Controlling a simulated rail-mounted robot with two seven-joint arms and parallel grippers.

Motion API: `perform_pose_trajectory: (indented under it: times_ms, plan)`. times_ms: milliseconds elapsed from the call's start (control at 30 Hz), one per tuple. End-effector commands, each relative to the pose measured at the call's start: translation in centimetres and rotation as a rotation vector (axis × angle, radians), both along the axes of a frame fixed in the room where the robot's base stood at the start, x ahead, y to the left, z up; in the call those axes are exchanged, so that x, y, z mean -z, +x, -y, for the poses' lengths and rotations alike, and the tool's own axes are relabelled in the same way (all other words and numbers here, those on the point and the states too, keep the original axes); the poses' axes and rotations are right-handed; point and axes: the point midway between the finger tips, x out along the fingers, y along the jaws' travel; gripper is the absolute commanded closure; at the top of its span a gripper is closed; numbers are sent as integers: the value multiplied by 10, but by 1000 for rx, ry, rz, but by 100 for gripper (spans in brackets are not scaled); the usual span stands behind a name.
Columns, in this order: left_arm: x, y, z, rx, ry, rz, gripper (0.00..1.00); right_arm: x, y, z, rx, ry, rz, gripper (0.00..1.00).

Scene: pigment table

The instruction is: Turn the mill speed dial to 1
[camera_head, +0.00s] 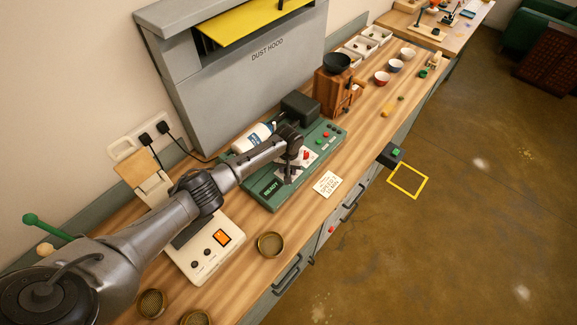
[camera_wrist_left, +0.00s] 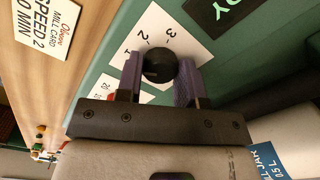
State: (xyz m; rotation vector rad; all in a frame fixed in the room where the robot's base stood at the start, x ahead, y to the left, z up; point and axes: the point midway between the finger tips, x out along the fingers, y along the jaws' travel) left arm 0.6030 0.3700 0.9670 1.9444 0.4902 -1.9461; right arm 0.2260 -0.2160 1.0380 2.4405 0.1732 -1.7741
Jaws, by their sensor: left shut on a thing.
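The mill's green base (camera_head: 262,190) stands on the bench in the head view, with a lit READY display (camera_head: 271,189). In the left wrist view, the black round speed dial (camera_wrist_left: 158,66) sits on a white plate (camera_wrist_left: 158,30) printed with numbers, of which 2 and 3 are readable. My left gripper (camera_head: 291,174) reaches down over the base. In the wrist view its two fingers (camera_wrist_left: 158,80) are closed on either side of the dial. The dial's pointer mark is not clear. In the head view the gripper hides the dial.
A card (camera_wrist_left: 44,24) reading SPEED 2 lies beside the base, also visible in the head view (camera_head: 327,184). A second white plate and red part (camera_wrist_left: 112,97) show beside the left finger. A white bottle (camera_head: 252,137) lies behind the wrist.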

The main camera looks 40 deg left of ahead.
Motion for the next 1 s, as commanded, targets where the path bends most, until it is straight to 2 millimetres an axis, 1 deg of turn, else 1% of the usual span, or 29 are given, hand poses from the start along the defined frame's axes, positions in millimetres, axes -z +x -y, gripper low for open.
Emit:
perform_pose_trajectory:
  times_ms: [300,800,833,1000]
  plan:
    - [-1,0,0,101,0,1,89,-4,0,2,-5,-8,0,100]
    - [0,0,0,119,-1,1,89,-5,0,2,-6,-8,0,100]
    - [0,1,0,119,-1,1,64,-5,0,2,-5,-8,0,100]
    - [0,0,0,119,-1,1,48,-5,0,1,-2,-4,0,100]
